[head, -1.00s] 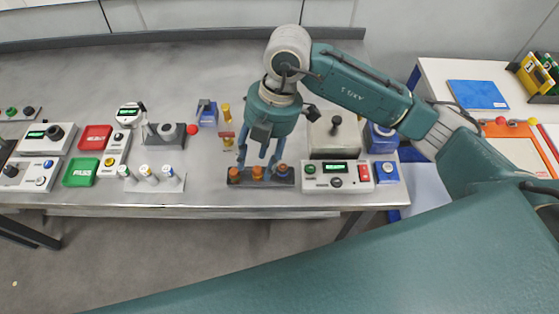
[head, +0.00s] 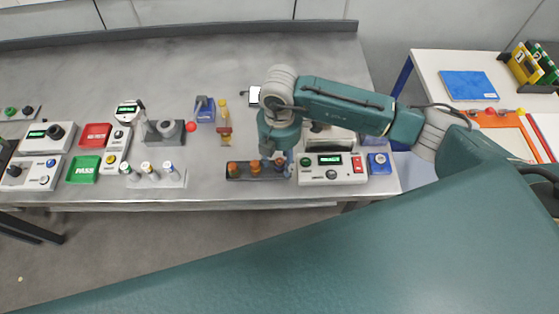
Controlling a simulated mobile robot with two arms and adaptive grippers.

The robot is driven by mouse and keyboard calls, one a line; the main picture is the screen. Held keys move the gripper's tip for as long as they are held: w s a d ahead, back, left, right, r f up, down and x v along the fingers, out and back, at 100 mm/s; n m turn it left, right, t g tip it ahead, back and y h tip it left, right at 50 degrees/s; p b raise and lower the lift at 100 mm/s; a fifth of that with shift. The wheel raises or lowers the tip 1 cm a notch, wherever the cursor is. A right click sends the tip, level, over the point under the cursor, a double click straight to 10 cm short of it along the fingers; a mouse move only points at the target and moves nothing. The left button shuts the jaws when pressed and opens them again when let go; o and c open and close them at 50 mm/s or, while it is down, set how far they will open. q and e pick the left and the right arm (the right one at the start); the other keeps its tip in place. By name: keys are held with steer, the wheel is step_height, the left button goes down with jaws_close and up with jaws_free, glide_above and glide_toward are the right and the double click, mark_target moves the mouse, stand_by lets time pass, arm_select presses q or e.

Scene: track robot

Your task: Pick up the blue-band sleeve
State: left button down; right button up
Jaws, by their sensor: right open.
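A dark rack (head: 244,177) near the front edge of the bench holds three orange-brown pieces. The left piece (head: 233,168) and the middle piece (head: 256,167) show clearly; the right piece (head: 280,164) is partly hidden by my gripper. My right gripper (head: 278,159) is open, pointing down over the right end of this rack, with its fingers close to the right piece. A pale stand further left holds three white cylinders, one with a blue band (head: 169,167). I cannot tell surely which piece is the blue-band sleeve. My left gripper is not in view.
A white control box (head: 331,175) with a green display stands just right of the rack. A brass-coloured part (head: 225,130) and a red-knobbed fixture (head: 168,130) stand behind and left. The bench's back middle is clear.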

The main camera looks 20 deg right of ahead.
steer(key=shift+f, duration=0.35)
jaws_close()
